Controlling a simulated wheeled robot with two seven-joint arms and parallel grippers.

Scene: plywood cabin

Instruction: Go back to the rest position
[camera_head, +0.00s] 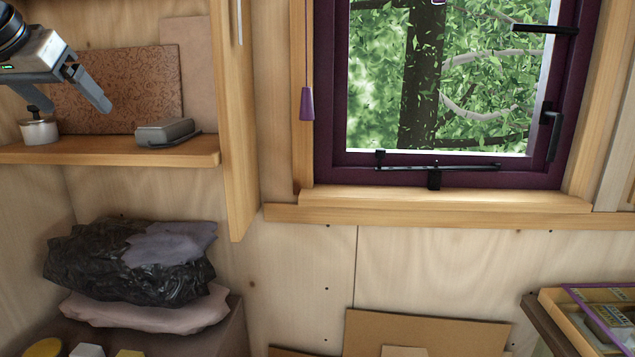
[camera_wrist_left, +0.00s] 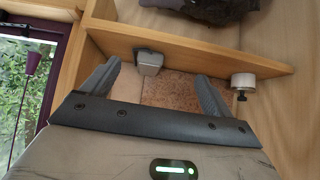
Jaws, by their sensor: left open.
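My left gripper (camera_head: 68,97) comes in at the upper left of the head view, in front of the wooden shelf (camera_head: 110,152). Its two fingers are spread with nothing between them. In the left wrist view the open fingers (camera_wrist_left: 155,85) point toward the shelf, apart from the things on it. A grey case (camera_head: 165,132) lies on the shelf to the right of the gripper. A small white pot with a black knob (camera_head: 39,130) stands on the shelf below the gripper. My right gripper is in neither view.
A brown speckled board (camera_head: 120,88) leans at the back of the shelf. A purple-framed window (camera_head: 330,170) with a hanging purple pull (camera_head: 307,104) is to the right. Black and pale bags (camera_head: 130,265) lie below the shelf.

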